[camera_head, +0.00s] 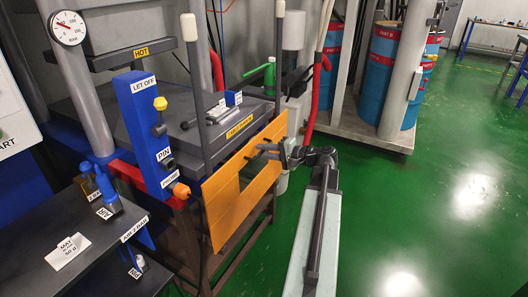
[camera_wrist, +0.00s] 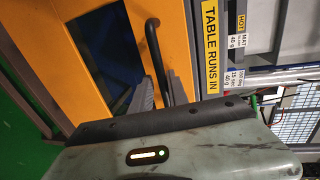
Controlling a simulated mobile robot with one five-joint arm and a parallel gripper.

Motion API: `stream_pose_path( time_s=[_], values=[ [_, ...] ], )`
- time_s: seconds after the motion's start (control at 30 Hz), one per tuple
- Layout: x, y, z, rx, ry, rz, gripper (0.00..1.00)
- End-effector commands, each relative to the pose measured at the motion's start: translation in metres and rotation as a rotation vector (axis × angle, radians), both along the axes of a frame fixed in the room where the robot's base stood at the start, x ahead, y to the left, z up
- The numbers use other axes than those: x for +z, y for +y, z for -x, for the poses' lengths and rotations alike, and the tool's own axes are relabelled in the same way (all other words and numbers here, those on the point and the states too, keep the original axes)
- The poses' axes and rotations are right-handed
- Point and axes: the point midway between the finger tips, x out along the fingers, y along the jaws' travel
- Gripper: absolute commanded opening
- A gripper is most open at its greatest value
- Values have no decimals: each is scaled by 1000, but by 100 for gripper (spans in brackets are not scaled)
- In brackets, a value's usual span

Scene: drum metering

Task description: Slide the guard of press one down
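The guard (camera_head: 217,211) is an orange panel with a rectangular cut-out, on the front of the press in the head view. It fills the upper left of the wrist view (camera_wrist: 172,28), with a dark opening. A dark bar handle (camera_wrist: 153,45) stands on the guard beside the opening. My gripper (camera_head: 262,151) is at the guard's face. In the wrist view my gripper's grey ridged fingers (camera_wrist: 163,92) lie on either side of the handle's lower part. I cannot tell whether they press on it. The gripper body hides the guard's lower part.
A blue "LET OFF" post (camera_head: 145,130) with a yellow knob and orange knob stands left of the guard. The grey press table (camera_head: 185,110) lies behind it. A dark side bench (camera_head: 75,260) is at lower left. Green floor (camera_head: 430,210) is open to the right.

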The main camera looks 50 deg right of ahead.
Motion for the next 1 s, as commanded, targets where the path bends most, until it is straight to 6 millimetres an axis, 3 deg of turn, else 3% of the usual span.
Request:
stream_pose_path(
  time_s=[0.13,0.33,0.5,1.0],
  values=[
    [4,-4,12,-3,0,0,19],
    [13,-13,51,-4,0,0,19],
    [16,-18,71,-1,0,0,19],
    [16,-19,75,0,0,0,19]
  ],
)
